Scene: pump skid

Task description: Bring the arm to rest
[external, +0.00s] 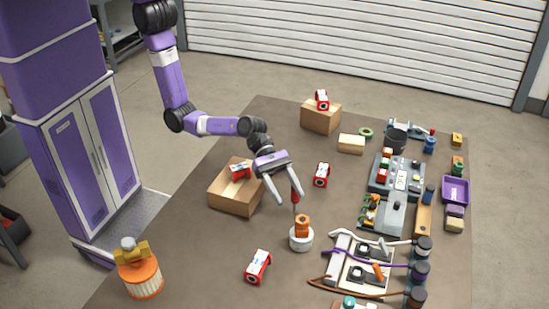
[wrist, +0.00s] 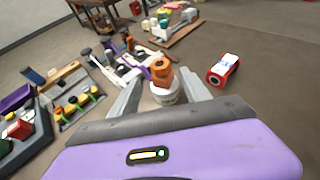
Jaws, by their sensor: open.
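My purple arm reaches over the brown table (external: 210,285) from the upper left. My gripper (external: 287,202) is open, its two grey fingers pointing down above a white round pot (external: 300,240) with an orange block (external: 303,224) on it. In the wrist view, the orange block (wrist: 161,70) and white pot (wrist: 164,93) show between the spread fingers of my gripper (wrist: 165,62), beyond the tips.
Red-and-white blocks lie on the table at the front (external: 258,266) and right of my gripper (external: 321,174). Others sit on cardboard boxes (external: 232,200) and (external: 320,118). Grey fixtures (external: 380,215) and hoses crowd the right side. An orange-and-white canister (external: 140,277) is at the lower left.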

